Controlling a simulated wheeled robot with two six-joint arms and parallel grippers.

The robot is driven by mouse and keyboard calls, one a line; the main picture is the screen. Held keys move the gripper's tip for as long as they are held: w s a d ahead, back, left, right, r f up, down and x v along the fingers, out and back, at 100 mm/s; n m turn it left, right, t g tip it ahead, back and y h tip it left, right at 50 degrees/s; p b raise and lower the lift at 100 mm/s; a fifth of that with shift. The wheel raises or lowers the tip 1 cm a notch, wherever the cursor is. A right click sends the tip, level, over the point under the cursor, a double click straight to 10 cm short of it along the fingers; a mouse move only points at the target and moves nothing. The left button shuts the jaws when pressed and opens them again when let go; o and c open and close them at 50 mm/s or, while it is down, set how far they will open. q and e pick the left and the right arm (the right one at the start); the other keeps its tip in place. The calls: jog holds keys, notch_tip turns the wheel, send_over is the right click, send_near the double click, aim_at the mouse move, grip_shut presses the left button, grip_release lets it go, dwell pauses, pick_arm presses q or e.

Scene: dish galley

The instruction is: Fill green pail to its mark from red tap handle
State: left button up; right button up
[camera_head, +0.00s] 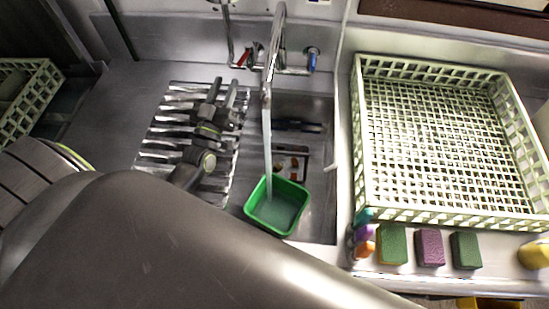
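The green pail (254,208) stands in the sink under the spout, with cloudy pale water (277,214) inside. A stream of water (267,150) runs from the tap spout (272,60) into it. I cannot make out the mark on the pail. The red tap handle (243,56) is left of the spout and sits tilted; the blue tap handle (312,58) is to the right. My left gripper (222,91) is above the ribbed drainboard, short of the red handle and apart from it. Its two dark fingers are spread with nothing visible between them. My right gripper is out of view.
A large pale green dish rack (358,140) fills the right counter. Sponges (430,247) line its front edge. Another crate (33,108) is at far left. A ribbed drainboard (170,125) lies left of the sink. My arm covers the lower left.

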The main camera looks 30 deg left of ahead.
aim_at(238, 66)
pick_arm(q)
jog(key=s+n+g+h+p, duration=0.1)
jog(key=s+n+g, duration=0.15)
jog(key=n, duration=1.55)
jog(key=s+n+g, duration=0.2)
jog(key=s+n, duration=0.2)
jog(key=n, duration=1.3)
jog(key=w+p, duration=0.1)
jog(key=w, duration=0.4)
jog(key=w+p, duration=0.1)
jog(key=w, duration=0.4)
jog(key=w+a+p, duration=0.1)
jog(key=w, duration=0.4)
jog(key=shift+w+a+f, duration=0.1)
jog(key=shift+w, duration=0.25)
jog(key=shift+w+a, duration=0.1)
jog(key=shift+w, duration=0.6)
